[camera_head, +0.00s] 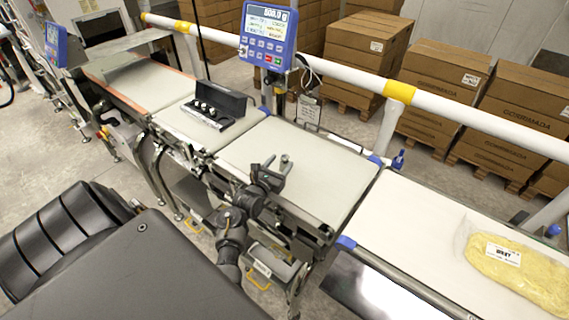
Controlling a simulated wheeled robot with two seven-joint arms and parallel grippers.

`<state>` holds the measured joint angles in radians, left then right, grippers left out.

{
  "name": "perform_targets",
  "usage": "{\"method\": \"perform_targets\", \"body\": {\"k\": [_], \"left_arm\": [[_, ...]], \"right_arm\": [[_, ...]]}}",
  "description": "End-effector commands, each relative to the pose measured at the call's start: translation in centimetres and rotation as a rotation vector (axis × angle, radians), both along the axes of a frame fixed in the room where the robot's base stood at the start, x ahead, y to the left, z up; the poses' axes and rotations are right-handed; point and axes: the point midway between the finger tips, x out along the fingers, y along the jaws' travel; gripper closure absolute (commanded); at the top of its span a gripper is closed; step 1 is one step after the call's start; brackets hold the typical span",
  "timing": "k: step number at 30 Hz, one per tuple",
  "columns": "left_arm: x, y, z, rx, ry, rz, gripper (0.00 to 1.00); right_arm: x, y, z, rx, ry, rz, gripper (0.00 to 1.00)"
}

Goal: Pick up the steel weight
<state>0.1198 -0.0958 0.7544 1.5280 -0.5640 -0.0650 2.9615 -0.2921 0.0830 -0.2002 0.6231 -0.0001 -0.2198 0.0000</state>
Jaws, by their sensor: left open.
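The steel weight (285,159) is a small grey upright piece on the pale belt of the middle weighing section (320,168). My left gripper (278,164) reaches over the near edge of this belt, with its dark fingers open right at the weight. I cannot tell from this view whether the fingers touch it or fully straddle it. My right gripper is not in view.
A black case (222,104) with several small weights stands on the belt section to the left. A blue display unit (268,36) rises behind the belt. A bag of yellow food (515,270) lies on the right belt. A white rail (455,108) runs behind, with cardboard boxes (435,75) beyond.

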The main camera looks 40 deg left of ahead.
Motion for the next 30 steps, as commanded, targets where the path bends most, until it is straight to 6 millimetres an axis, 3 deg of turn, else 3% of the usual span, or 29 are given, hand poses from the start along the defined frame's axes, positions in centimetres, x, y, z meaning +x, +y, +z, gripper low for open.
{"method": "perform_targets", "body": {"k": [6,16,28,30], "left_arm": [[3.0,0.4,0.1,0.000,-0.001,-0.001,0.47],[3.7,0.5,0.0,0.002,-0.001,0.000,0.47],[3.6,0.5,0.0,0.001,0.000,0.000,1.00],[3.6,0.5,-0.1,0.001,0.000,0.000,1.00]], "right_arm": [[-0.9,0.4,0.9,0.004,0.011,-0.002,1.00],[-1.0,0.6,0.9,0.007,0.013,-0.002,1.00],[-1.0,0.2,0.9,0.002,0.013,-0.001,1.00],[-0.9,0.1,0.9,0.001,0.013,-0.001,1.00]]}}
